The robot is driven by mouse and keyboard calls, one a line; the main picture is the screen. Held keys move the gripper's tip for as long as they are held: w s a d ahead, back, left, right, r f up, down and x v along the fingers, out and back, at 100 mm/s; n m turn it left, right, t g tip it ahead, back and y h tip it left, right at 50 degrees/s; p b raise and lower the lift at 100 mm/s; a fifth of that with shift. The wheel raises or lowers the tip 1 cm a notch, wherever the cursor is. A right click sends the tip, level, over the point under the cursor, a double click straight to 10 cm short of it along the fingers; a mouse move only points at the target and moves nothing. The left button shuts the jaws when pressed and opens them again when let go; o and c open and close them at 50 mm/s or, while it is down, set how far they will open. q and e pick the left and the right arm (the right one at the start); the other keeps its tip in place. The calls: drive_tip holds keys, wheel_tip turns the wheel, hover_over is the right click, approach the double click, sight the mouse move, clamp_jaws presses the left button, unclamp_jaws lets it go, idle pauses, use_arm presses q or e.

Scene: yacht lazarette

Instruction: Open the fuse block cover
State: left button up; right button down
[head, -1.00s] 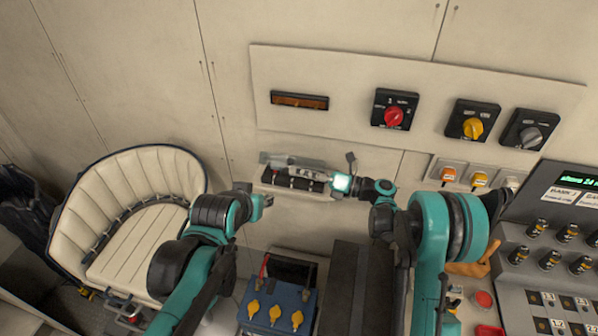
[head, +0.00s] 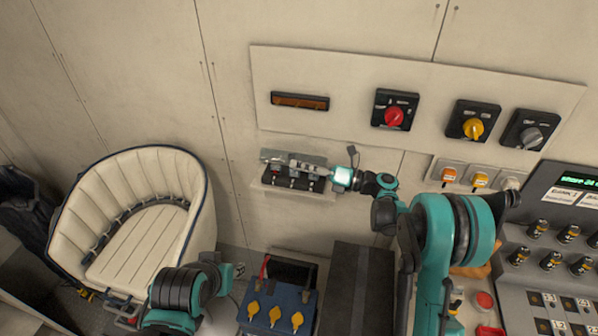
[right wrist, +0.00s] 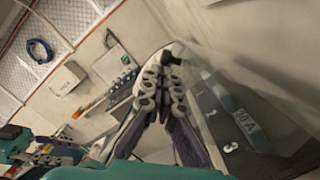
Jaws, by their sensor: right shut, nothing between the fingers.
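The fuse block (head: 283,183) is low on the wall, below the orange-brown display. Its clear cover (head: 314,158) shows as a pale strip along the top; its exact angle is hard to tell. My right gripper (head: 293,164) is shut and empty, with its fingers across the front of the cover strip; I cannot tell whether they touch it.
A wall panel above carries the display (head: 300,101), a red rotary switch (head: 394,116) and a yellow one (head: 473,127). A blue battery box (head: 277,308) stands below. A cream seat (head: 150,215) is at left and a control console (head: 550,250) at right.

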drive_tip(key=w+r, duration=0.2)
drive_tip(key=shift+d+r, duration=0.25)
drive_tip(key=shift+r, duration=0.05)
drive_tip(key=shift+w+d+r+b, duration=0.1)
drive_tip(key=shift+w+r+b, duration=0.1)
drive_tip(key=shift+w+r, duration=0.3)
drive_tip(key=shift+w+d+r+b, duration=0.15)
drive_tip(key=shift+w+r, duration=0.05)
drive_tip(key=shift+w, duration=0.55)
drive_tip(key=shift+w+d+r+b, duration=0.1)
drive_tip(key=shift+w+r+b, duration=0.1)
drive_tip(key=shift+w+r, duration=0.3)
drive_tip(key=shift+w+f, duration=0.1)
